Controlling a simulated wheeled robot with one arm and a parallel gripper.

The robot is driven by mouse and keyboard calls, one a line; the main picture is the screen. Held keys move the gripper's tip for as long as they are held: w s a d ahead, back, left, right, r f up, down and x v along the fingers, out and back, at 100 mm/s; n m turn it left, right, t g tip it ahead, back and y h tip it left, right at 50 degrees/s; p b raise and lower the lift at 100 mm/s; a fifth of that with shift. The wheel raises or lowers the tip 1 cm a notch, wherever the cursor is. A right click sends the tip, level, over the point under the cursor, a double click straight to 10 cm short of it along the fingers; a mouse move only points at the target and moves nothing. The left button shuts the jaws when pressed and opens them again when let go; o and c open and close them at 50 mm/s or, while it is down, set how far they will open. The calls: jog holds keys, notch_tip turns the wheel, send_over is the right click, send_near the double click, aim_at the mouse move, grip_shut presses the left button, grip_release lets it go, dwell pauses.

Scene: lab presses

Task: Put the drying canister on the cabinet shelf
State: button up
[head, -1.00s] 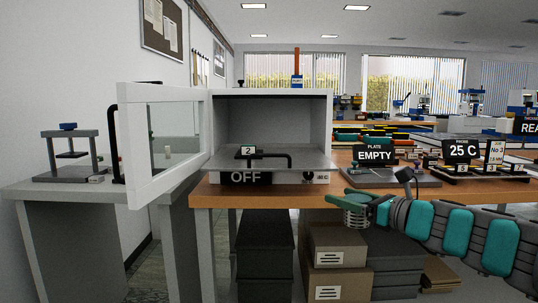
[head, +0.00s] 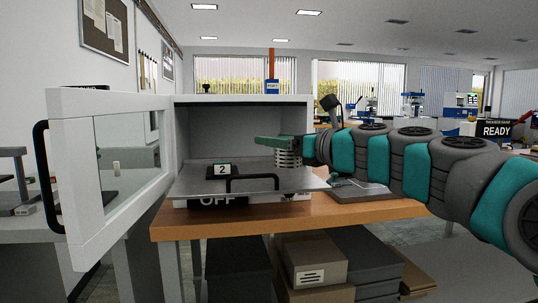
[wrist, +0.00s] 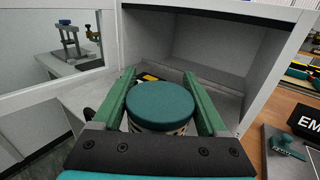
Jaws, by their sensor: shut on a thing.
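The drying canister has a round teal top in the wrist view (wrist: 160,106) and a ribbed pale body in the head view (head: 288,158). My gripper (head: 270,142) is shut on it, with the green fingers on either side of it in the wrist view (wrist: 159,78). The canister is upright at the right front of the cabinet (head: 240,100), over or beside the grey plate (head: 290,182); its clearance is unclear.
The glazed cabinet door (head: 60,170) stands swung open to the left. The wooden bench edge (head: 270,223) runs below. Boxes (head: 312,262) sit underneath.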

jog(key=w, duration=0.7)
jog(key=w+a+f, duration=0.1)
jog(key=w, duration=0.3)
jog(key=shift+p, duration=0.3)
jog(key=shift+w+f+b, duration=0.1)
jog(key=shift+f+b, duration=0.35)
jog(key=shift+f, duration=1.3)
jog(key=shift+f, duration=0.1)
jog(key=o, duration=1.4)
jog(key=shift+c, duration=0.2)
jog(key=shift+d, duration=0.2)
jog(key=v, duration=1.1)
jog(key=shift+s+d, duration=0.25)
jog(key=shift+s, duration=0.1)
